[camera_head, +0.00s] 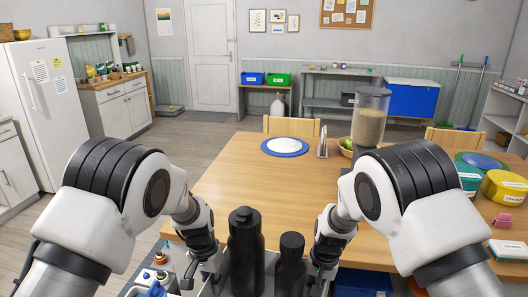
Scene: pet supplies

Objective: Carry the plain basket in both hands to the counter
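A light grey container (270,286), perhaps the plain basket, shows only in part at the bottom centre, low in front of me. Two black bottles, a taller one (245,250) and a shorter one (290,265), stand at it, between my grippers. My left gripper (207,275) points down at its left side, and my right gripper (319,274) points down at its right side. The fingertips are small and partly hidden, so their grip is unclear. A wooden-topped counter (112,80) with white cabinets stands at the back left.
A wooden table (235,185) is just ahead, bearing a blue-rimmed plate (284,147), a clear dispenser (369,118) and several tubs on the right. Chairs (291,126) stand behind it. Small bottles and blue items (157,282) are at lower left. Open floor (190,148) lies left of the table.

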